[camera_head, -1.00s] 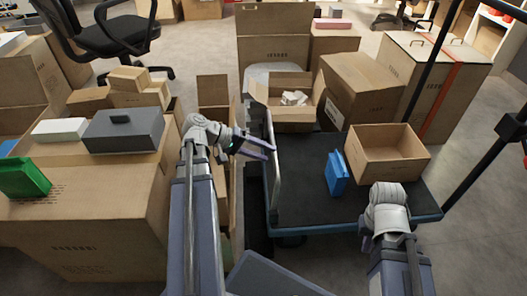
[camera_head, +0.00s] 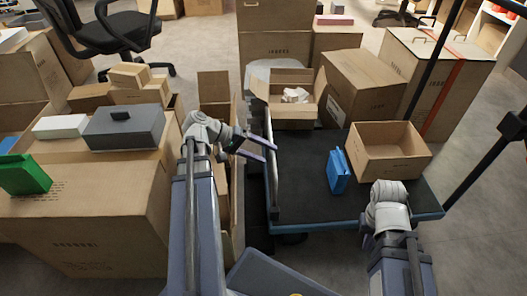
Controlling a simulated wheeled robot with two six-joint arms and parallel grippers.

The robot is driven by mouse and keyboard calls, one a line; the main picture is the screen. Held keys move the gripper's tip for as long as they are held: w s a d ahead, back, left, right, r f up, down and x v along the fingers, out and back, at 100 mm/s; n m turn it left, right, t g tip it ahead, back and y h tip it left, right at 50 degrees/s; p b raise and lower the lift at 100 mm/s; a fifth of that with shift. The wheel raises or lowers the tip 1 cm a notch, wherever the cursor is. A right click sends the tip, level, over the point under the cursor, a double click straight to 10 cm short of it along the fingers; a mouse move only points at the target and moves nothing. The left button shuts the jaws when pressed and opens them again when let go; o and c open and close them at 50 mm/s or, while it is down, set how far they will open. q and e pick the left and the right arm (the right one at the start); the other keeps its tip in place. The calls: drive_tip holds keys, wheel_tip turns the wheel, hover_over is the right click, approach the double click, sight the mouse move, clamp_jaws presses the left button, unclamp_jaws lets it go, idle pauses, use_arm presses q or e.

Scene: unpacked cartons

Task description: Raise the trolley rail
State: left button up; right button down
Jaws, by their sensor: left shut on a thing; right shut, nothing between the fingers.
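The trolley (camera_head: 312,178) has a dark deck with a blue edge and stands right of the middle in the head view. Its silver rail (camera_head: 273,188) is a thin bar along the left side of the deck. My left gripper (camera_head: 269,154) is at the rail's upper part, its purple fingers pointing right, shut on the rail. The exact contact is too small to make out. My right gripper (camera_head: 368,240) is low by the trolley's front edge, shut and apart from the rail. Its fingers are mostly hidden by my arm.
A blue item (camera_head: 338,172) and an open carton (camera_head: 388,163) are on the deck. Another open carton (camera_head: 290,112) with white pieces is at its back. A large carton (camera_head: 90,215) carrying a grey box (camera_head: 124,128) is at left. Bare floor lies front right.

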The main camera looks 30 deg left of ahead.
use_arm(q)
drive_tip(key=p+v, duration=0.3)
drive_tip(key=v, duration=0.4)
drive_tip(key=shift+s+a+p, duration=0.2)
drive_tip(key=shift+a+p, duration=0.05)
drive_tip(key=shift+p, duration=0.15)
drive_tip(key=shift+d+r, duration=0.1)
